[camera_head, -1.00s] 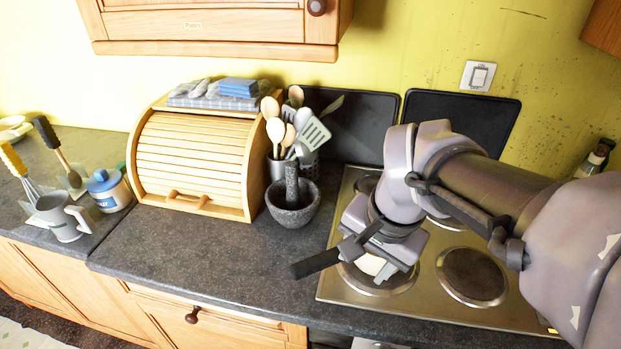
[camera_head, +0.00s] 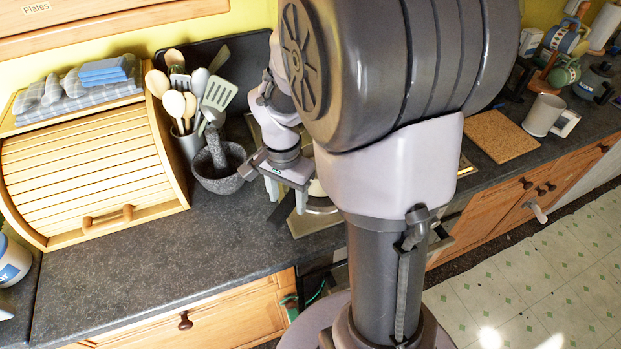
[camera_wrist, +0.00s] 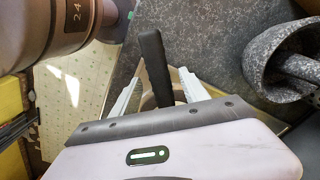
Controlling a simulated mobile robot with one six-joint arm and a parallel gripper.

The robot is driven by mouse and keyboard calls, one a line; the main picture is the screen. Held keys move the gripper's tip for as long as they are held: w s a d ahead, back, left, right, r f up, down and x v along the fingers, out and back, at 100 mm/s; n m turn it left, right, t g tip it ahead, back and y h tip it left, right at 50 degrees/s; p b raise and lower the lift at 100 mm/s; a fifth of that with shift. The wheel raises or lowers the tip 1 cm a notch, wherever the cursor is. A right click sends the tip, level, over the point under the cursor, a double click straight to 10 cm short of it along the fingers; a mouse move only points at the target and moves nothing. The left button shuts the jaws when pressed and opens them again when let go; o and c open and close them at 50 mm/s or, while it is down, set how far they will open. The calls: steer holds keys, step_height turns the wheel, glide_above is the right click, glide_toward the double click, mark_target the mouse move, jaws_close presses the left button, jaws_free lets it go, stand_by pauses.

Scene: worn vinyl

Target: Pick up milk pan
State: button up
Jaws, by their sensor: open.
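The milk pan shows only by its black handle (camera_wrist: 154,62) in the wrist view, which stands out beyond the gripper body; the pan's bowl is hidden. My gripper (camera_wrist: 158,78) is open, with a pale finger on each side of the handle and gaps between them. In the head view my gripper (camera_head: 287,203) is low over the left front of the hob, right of the mortar. A dark bar below its fingers there seems to be the handle (camera_head: 282,211). I cannot tell whether the fingers touch it.
A stone mortar with pestle (camera_head: 219,180) stands close left of my gripper, and shows in the wrist view (camera_wrist: 270,65). Behind it is a pot of utensils (camera_head: 187,140). A wooden bread bin (camera_head: 85,175) is farther left. The front counter (camera_head: 160,270) is clear. A cork board (camera_head: 500,137) lies right.

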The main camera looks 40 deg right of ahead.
steer(key=f+b, duration=0.1)
steer(key=f, duration=0.1)
steer(key=f+b, duration=0.1)
steer(key=f, duration=0.2)
steer(key=shift+w+d, duration=0.1)
steer(key=shift+d, duration=0.1)
steer(key=shift+r, duration=0.1)
jaws_close()
steer(key=shift+r, duration=0.1)
stand_by(0.8)
